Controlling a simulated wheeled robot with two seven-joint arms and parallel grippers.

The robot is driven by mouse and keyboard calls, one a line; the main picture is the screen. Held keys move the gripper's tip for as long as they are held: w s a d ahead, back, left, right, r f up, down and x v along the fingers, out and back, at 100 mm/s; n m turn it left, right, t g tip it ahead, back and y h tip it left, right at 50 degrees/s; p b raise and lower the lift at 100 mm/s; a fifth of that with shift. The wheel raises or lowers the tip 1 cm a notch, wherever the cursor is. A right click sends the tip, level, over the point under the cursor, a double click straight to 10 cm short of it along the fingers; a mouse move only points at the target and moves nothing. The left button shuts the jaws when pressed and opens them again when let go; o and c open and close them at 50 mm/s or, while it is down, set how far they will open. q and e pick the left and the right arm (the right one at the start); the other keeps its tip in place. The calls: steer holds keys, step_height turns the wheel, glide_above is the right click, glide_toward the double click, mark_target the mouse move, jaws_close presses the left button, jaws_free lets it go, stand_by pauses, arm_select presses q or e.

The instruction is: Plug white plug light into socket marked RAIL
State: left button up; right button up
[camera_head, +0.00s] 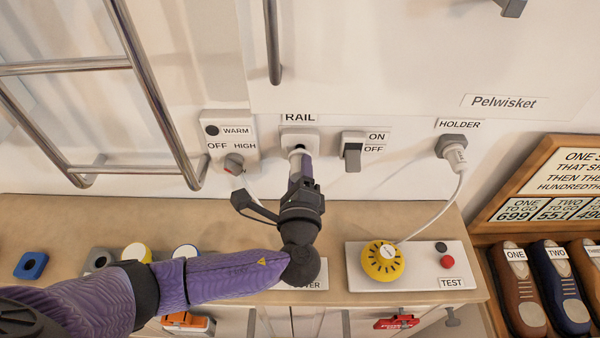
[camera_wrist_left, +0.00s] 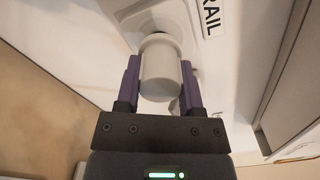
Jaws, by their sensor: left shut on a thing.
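The RAIL socket (camera_head: 299,138) is a white wall plate under the RAIL label (camera_head: 299,118). My left gripper (camera_head: 299,160) is right in front of it, pointing at the wall. In the left wrist view the purple fingers (camera_wrist_left: 158,88) are shut on the sides of a white cylindrical plug light (camera_wrist_left: 161,72). The plug's far end meets or nearly meets the white socket plate; the contact itself is hidden. The RAIL label (camera_wrist_left: 210,15) shows beside it. My right gripper is not in view.
Left of RAIL is a WARM/OFF/HIGH panel (camera_head: 229,150) with a knob and cord. Right are an ON/OFF switch (camera_head: 352,152) and the HOLDER socket (camera_head: 458,146) with a plug, its cord running to a yellow dial (camera_head: 383,262). A metal rail (camera_head: 150,85) stands left.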

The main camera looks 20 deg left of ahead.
arm_select(q)
steer(key=shift+b+x, duration=0.35)
steer(key=shift+x, duration=0.7)
steer(key=o, duration=1.1)
steer(key=shift+o, duration=0.2)
steer(key=v, duration=1)
steer(key=shift+p, duration=0.45)
